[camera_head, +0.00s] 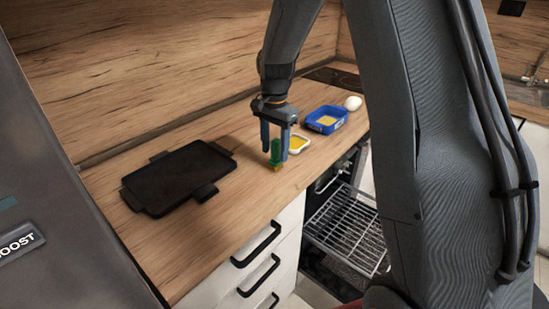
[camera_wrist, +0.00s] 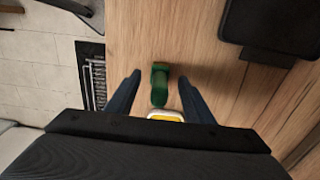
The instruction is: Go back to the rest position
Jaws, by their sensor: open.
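My gripper (camera_head: 275,138) points down over the oak worktop (camera_head: 245,190), its two dark blue fingers apart. It also shows in the wrist view (camera_wrist: 160,85), where its fingers stand on either side of a green object (camera_wrist: 160,88) without visibly gripping it. In the head view the green object (camera_head: 276,153) stands on the worktop at the fingertips, with a yellowish lower end. Part of it is hidden by the fingers.
A black tray (camera_head: 178,178) lies at left. A white dish with yellow contents (camera_head: 299,142), a blue container (camera_head: 327,118) and a white egg-like object (camera_head: 353,103) stand behind. An open oven with a wire rack (camera_head: 345,230) is below the front edge.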

